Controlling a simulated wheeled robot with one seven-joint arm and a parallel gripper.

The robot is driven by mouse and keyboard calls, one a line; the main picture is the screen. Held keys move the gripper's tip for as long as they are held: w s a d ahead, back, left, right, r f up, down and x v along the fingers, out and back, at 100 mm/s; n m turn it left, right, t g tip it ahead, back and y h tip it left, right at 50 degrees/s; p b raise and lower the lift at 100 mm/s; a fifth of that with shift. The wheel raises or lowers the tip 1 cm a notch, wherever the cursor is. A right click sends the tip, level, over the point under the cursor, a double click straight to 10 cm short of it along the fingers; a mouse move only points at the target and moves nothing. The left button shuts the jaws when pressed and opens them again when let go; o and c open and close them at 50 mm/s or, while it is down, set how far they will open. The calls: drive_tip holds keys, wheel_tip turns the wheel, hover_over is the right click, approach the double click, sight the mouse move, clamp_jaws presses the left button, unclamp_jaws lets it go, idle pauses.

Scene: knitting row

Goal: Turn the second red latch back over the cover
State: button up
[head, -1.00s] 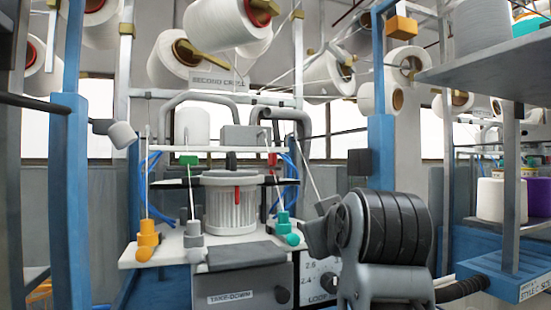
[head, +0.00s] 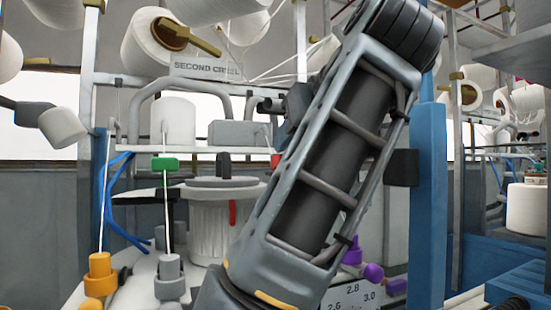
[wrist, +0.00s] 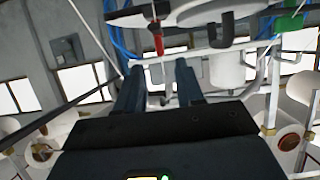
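A red latch (head: 232,212) hangs down the side of the white ribbed cylinder, below the grey round cover (head: 205,184). A black knob (head: 223,163) stands up from the cover. Only this one latch shows clearly in the head view; my arm hides the cylinder's right side. In the wrist view, which looks turned over, a red latch (wrist: 157,40) sits at the edge of a pale plate, beyond my fingertips. My gripper (wrist: 158,72) is open, with an empty gap between its two dark fingers. It does not touch the latch. In the head view I cannot make out the fingers.
An orange yarn feeder (head: 99,275) and a grey one (head: 169,278) stand at left on the white table. A green yarn guide (head: 165,164) is on a rod above. A curved grey pipe arches behind. A blue post (head: 431,200) rises at right. Yarn cones hang overhead.

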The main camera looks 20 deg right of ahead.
drive_tip(key=p+x, duration=0.1)
drive_tip(key=x, duration=0.6)
drive_tip(key=shift+w+f, duration=0.15)
drive_tip(key=shift+c, duration=0.4)
clamp_jaws()
